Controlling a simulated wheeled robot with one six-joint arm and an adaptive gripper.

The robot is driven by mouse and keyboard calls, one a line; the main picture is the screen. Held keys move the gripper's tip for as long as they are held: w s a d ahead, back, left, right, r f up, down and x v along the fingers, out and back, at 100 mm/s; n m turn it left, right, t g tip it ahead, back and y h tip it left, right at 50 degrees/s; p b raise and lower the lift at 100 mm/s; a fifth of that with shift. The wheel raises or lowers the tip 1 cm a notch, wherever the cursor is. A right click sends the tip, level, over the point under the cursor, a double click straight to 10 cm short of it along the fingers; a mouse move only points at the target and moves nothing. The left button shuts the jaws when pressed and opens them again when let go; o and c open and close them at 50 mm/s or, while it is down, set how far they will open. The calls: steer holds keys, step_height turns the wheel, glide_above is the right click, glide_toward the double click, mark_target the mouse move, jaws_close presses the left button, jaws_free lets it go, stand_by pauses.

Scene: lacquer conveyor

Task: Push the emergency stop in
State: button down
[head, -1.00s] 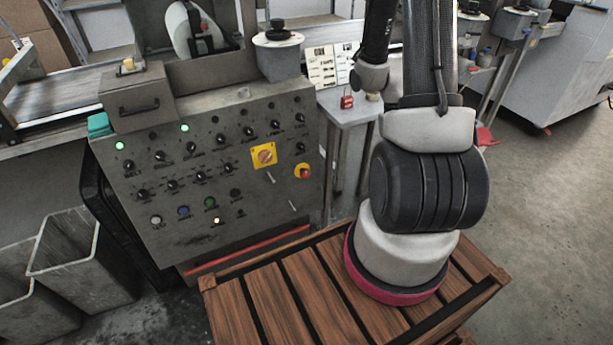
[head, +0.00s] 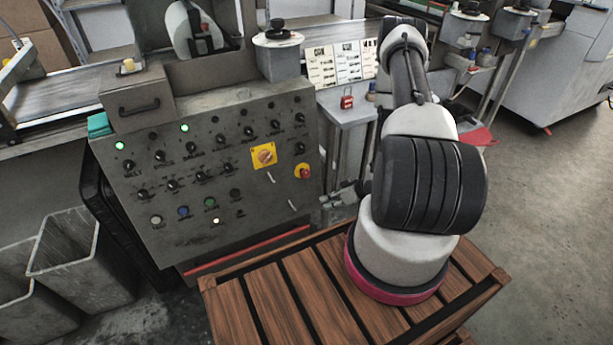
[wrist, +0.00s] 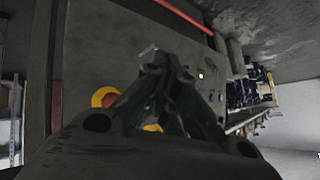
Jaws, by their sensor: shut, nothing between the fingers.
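The emergency stop (head: 304,172) is a red button on a round yellow plate at the right edge of the grey control panel (head: 240,215). In the wrist view the emergency stop (wrist: 108,97) shows left of my fingers, partly hidden by my gripper. My gripper (head: 326,201) is just right of the panel and lower than the button in the head view, apart from it. In the wrist view my gripper (wrist: 163,62) is shut and empty, its fingertips together.
A yellow square plate with an orange rotary switch (head: 263,155) sits left of the button. Several black knobs and lit buttons cover the panel. A small side table (head: 345,112) holds a red padlock-like item (head: 347,102). A slatted wooden platform (head: 270,295) lies below.

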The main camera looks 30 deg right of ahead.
mark_target(303, 171)
steer(key=shift+w+a+r+t, duration=0.2)
steer(key=shift+w+r+t, duration=0.4)
steer(key=shift+w+r, duration=0.4)
steer(key=w+f, duration=0.1)
steer(key=w, duration=0.7)
steer(key=shift+w+f, duration=0.3)
steer(key=shift+w, duration=0.05)
stand_by(0.8)
steer(key=shift+w, duration=0.4)
steer(key=shift+w+f, duration=0.15)
steer(key=shift+w, duration=0.3)
stand_by(0.5)
steer(key=shift+s, duration=0.9)
